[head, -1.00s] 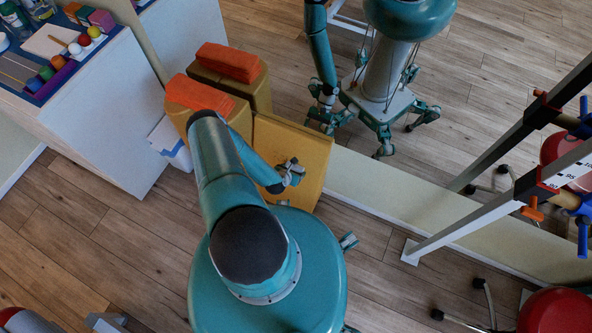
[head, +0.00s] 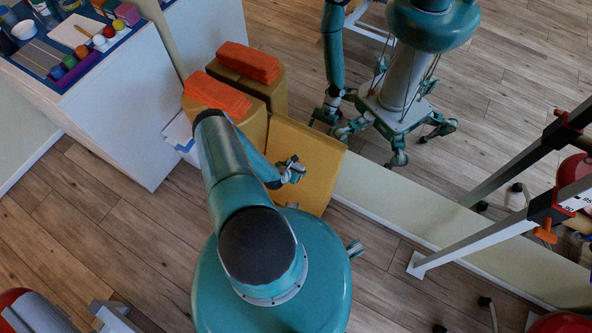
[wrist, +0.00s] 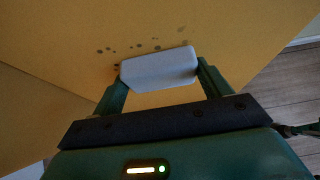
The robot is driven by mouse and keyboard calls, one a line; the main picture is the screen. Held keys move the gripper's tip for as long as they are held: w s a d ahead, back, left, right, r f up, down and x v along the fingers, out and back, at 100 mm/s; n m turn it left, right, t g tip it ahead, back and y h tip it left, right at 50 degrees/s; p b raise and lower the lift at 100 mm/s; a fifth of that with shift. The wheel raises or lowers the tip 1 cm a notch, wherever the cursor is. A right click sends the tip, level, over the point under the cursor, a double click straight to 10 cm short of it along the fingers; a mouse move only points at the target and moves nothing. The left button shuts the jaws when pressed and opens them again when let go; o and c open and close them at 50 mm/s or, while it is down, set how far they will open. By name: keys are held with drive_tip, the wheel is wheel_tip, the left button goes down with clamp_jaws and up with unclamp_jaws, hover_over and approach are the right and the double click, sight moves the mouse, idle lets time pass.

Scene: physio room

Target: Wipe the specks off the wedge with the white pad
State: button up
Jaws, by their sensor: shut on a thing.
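The yellow wedge (head: 318,152) stands in front of my body in the head view, and its tan-yellow face (wrist: 60,38) fills most of the wrist view. Several small dark specks (wrist: 137,46) lie in a loose row on that face, just beyond the pad, with one at the pad's left end. My gripper (head: 292,172) is over the wedge. In the wrist view its two fingers are shut on the white pad (wrist: 158,70), one at each end. The pad is at or very close to the face; I cannot tell whether it touches. What lies under the pad is hidden.
A mirror behind repeats these blocks and my body. A white cabinet (head: 110,110) with paints on top stands at the left. A metal frame (head: 480,232) stands at the right.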

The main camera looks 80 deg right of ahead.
drive_tip(key=w+d, duration=0.2)
drive_tip(key=w, duration=0.4)
drive_tip(key=shift+d, duration=0.25)
drive_tip(key=shift+r, duration=0.1)
drive_tip(key=w+a+r, duration=0.1)
drive_tip(key=w+a, duration=0.1)
drive_tip(key=a, duration=0.3)
drive_tip(key=shift+w+a+r, duration=0.15)
drive_tip(key=shift+w+r, duration=0.05)
drive_tip(key=shift+r, duration=0.15)
idle(0.4)
drive_tip(key=shift+w+a+r, duration=0.2)
drive_tip(key=shift+w+a, duration=0.1)
drive_tip(key=shift+a, duration=0.4)
drive_tip(key=shift+w+a+r, duration=0.2)
drive_tip(key=shift+w+a, duration=0.05)
drive_tip(key=shift+a, duration=0.4)
